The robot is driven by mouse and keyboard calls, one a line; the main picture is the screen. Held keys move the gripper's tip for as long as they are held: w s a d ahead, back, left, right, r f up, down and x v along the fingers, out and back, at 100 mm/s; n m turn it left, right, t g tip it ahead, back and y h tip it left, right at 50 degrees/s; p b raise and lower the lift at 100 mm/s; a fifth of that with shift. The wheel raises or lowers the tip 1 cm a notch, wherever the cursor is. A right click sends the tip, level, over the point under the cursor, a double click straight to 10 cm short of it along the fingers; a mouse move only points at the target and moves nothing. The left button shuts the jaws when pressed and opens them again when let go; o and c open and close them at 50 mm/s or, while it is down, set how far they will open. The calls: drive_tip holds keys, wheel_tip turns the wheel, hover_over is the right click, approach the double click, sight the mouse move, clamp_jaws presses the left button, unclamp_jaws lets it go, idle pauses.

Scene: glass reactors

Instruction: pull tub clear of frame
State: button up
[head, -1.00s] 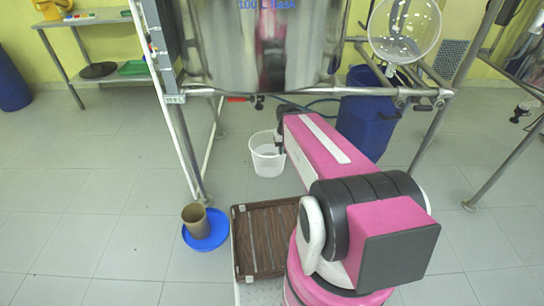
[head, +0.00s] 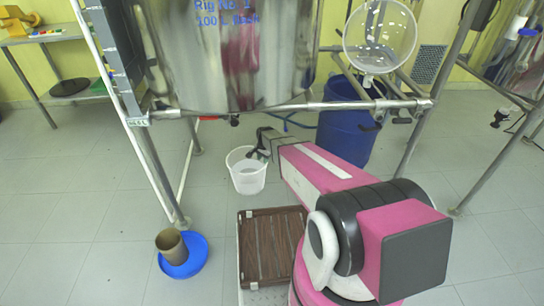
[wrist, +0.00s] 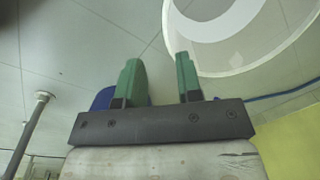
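The tub (head: 246,174) is a white, translucent bucket standing upright on the floor below the vessel, to the right of the frame's near-left leg (head: 165,190). The frame's horizontal tube (head: 285,107) passes above and behind it in the head view. My gripper (head: 252,154) is at the tub's upper right rim. In the wrist view, my gripper's green fingers (wrist: 158,75) are apart with only floor showing between them. The tub's pale rim and wall (wrist: 178,42) lie at upper right, close to the right finger. I cannot tell whether they touch.
A blue drum (head: 345,135) stands behind my arm. A blue dish (head: 190,258) with a brown beaker (head: 171,244) sits on the floor at left. Floor at far left is clear.

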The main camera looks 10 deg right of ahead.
sight(262, 171)
drive_tip(key=shift+w+d+f+m, duration=0.15)
drive_tip(key=shift+w+f+m, duration=0.35)
drive_tip(key=shift+w+f, duration=0.75)
drive_tip(key=f, duration=1)
drive_tip(key=shift+w+a+f, duration=0.35)
drive_tip(key=shift+w, duration=0.05)
clamp_jaws()
idle(0.5)
